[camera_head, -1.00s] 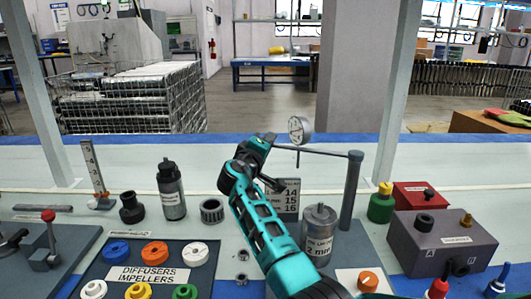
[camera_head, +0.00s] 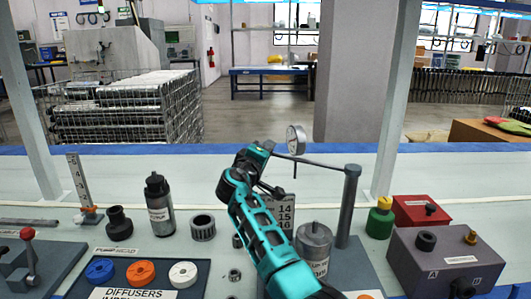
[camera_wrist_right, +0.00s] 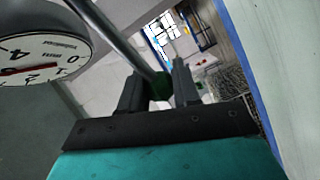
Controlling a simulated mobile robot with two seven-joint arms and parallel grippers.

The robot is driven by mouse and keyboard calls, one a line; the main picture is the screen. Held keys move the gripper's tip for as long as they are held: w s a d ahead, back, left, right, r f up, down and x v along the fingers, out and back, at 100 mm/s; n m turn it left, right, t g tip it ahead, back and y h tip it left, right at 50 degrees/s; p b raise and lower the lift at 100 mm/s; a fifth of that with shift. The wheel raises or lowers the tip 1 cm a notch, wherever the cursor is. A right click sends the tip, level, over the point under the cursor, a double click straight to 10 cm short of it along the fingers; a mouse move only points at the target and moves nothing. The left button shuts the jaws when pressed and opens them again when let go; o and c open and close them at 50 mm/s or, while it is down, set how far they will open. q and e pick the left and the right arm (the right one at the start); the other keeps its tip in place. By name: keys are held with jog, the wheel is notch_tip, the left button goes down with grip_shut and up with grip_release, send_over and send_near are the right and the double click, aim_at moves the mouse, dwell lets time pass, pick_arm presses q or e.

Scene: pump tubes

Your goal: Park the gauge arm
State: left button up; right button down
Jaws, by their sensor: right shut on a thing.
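The gauge arm (camera_head: 320,162) is a thin grey rod running left from the top of a dark upright post (camera_head: 347,208). A round white dial gauge (camera_head: 296,139) sits near its free end, with a short stem below. My right gripper (camera_head: 266,146) is at the rod's free end. In the right wrist view, the rod (camera_wrist_right: 122,38) runs down between the two dark fingers (camera_wrist_right: 158,88), with a green piece between them. The gauge face (camera_wrist_right: 38,50) is close by at upper left. My left gripper is out of view.
Below my right arm stand a sign with numbers (camera_head: 285,214) and a grey cylinder (camera_head: 314,240). A green bottle (camera_head: 380,220), a red box (camera_head: 420,210) and a grey box (camera_head: 450,255) stand right of the post. A dark bottle (camera_head: 158,205) and ring (camera_head: 203,228) stand left.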

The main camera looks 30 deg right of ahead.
jog(key=c, duration=0.8)
grip_release()
jog(key=p+v, duration=0.2)
jog(key=v, duration=1.1)
